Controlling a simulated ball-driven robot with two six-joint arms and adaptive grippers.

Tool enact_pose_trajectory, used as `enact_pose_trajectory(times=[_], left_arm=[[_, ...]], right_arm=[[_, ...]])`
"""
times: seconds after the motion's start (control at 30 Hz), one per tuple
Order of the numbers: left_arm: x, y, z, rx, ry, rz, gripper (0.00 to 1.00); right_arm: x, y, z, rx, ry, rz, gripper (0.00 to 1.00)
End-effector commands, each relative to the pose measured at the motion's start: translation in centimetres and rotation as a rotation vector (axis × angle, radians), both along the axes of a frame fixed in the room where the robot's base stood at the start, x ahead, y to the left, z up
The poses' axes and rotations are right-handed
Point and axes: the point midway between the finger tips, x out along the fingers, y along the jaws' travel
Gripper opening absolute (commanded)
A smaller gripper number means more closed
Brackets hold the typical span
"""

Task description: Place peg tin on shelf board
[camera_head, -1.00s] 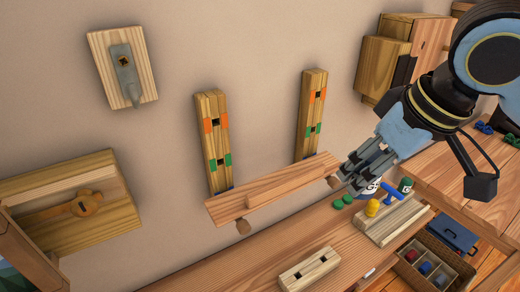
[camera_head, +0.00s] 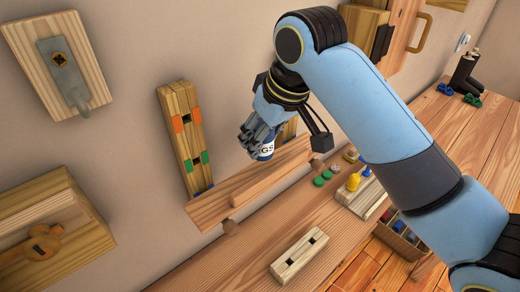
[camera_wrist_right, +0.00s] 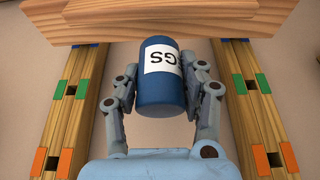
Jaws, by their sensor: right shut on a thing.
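The peg tin (camera_wrist_right: 161,95) is a blue cylinder with a white label. My right gripper (camera_wrist_right: 163,88) is shut on it, one finger on each side. In the head view the tin (camera_head: 266,149) shows below the right gripper (camera_head: 258,140), over the far right part of the shelf board (camera_head: 218,205). In the wrist view the shelf board (camera_wrist_right: 120,35) lies just past the tin. I cannot tell whether tin and board touch. The board spans two wooden uprights with orange and green marks, the left one (camera_head: 180,128) clear and the right one mostly hidden. My left gripper is out of view.
A bench (camera_head: 245,265) runs below the board. It bears a slotted block (camera_head: 299,255), green discs (camera_head: 322,179), a yellow peg (camera_head: 353,182) and a basket (camera_head: 393,240). Two wall pieces with a latch (camera_head: 62,68) and a turn-button (camera_head: 40,245) are at the left.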

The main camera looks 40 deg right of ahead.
Motion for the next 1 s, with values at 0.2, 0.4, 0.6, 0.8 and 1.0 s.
enact_pose_trajectory(times=[0.2,0.4,0.6,0.8,1.0], left_arm=[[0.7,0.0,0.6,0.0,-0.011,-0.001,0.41],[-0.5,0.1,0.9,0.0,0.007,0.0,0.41],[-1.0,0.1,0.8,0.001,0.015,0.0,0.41],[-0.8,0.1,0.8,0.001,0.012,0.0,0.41],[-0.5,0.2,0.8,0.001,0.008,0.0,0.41]], right_arm=[[0.4,0.2,-2.2,0.001,0.005,0.0,0.06],[0.5,0.2,-4.3,0.0,0.0,0.001,0.06],[0.5,0.2,-4.3,0.0,-0.002,0.001,0.06],[0.5,0.2,-4.5,0.0,-0.001,0.001,0.53],[0.5,0.2,-4.5,0.0,-0.001,0.001,0.64]])
